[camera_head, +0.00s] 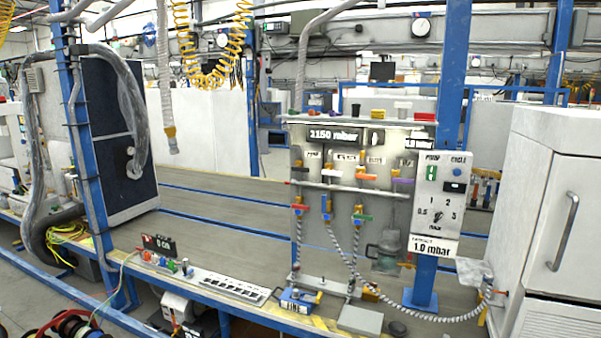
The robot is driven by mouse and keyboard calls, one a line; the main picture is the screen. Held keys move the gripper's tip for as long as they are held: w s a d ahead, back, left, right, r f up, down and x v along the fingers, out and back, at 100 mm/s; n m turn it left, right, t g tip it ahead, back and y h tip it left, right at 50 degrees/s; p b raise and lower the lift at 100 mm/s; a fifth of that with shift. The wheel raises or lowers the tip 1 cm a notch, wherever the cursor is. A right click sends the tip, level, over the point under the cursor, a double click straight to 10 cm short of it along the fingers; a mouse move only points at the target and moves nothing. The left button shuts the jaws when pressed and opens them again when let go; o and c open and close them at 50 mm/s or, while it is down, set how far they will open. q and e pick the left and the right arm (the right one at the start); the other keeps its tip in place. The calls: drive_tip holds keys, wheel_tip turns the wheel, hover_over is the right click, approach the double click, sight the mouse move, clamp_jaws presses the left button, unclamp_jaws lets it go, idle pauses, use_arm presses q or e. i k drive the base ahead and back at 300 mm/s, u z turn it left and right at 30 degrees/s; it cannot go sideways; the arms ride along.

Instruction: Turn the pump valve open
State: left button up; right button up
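A charging-station panel (340,135) stands right of centre on the bench, with a display reading 2150 mbar. An upper row of small valves has a white handle, an orange handle (362,177) and a purple handle (403,181). Neither of my grippers is in view.
A control box (441,200) with PUMP and CYCLE markings and a dial is on the blue post, above a 1.0 mbar sign (433,246). Ribbed hoses (340,250) hang below the valves. A white cabinet (560,220) stands right.

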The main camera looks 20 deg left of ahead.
sight(294, 168)
drive_tip(key=u, duration=0.3)
drive_tip(key=i, duration=0.3)
drive_tip(key=u, duration=1)
drive_tip(key=i, duration=1.05)
drive_tip(key=z, duration=0.3)
drive_tip(key=i, duration=1.2)
drive_tip(key=z, duration=1)
